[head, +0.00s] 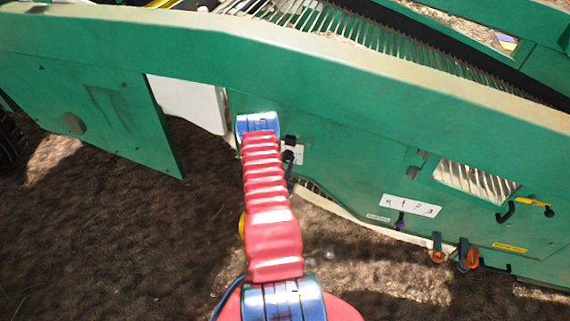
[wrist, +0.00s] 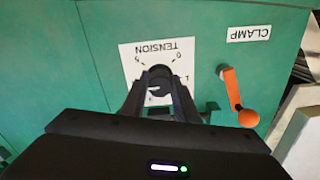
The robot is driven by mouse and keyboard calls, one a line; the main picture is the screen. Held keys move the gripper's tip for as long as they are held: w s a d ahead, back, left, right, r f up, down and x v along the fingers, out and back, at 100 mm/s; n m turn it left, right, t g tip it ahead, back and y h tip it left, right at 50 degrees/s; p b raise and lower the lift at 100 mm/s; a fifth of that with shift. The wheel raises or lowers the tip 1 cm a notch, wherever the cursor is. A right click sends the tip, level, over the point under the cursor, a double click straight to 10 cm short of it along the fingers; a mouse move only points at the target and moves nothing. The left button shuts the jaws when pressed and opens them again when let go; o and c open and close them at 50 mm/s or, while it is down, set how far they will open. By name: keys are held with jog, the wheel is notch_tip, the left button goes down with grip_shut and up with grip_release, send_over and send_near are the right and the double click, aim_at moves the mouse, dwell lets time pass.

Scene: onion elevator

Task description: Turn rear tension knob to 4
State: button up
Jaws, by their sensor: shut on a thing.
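A dark round knob (wrist: 160,74) sits on a white plate (wrist: 133,66) marked TENSION, which appears upside down in the wrist view. My gripper (wrist: 159,86) is shut on this knob, with one finger on each side. A 0 and a few scale marks show around the knob. The fingers cover part of the scale, and I cannot read the knob's setting. In the head view my red arm reaches to the green side panel and hides most of the area around its end. A white plate with black parts (head: 293,153) shows just right of the arm.
An orange lever (wrist: 233,90) under a CLAMP label (wrist: 249,34) stands right of the knob in the wrist view. Farther right in the head view are a numbered white plate (head: 410,205), orange-handled levers (head: 467,258) and a slatted opening (head: 475,181). Bare soil (head: 90,240) lies below.

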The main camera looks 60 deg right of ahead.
jog(key=shift+s, duration=0.2)
jog(key=shift+n, duration=0.8)
jog(key=shift+s, duration=0.1)
jog(key=o, duration=1.1)
jog(key=shift+c, duration=0.2)
jog(key=shift+a, duration=0.15)
jog(key=s+a, duration=0.2)
jog(key=a, duration=1.1)
jog(key=shift+a, duration=0.2)
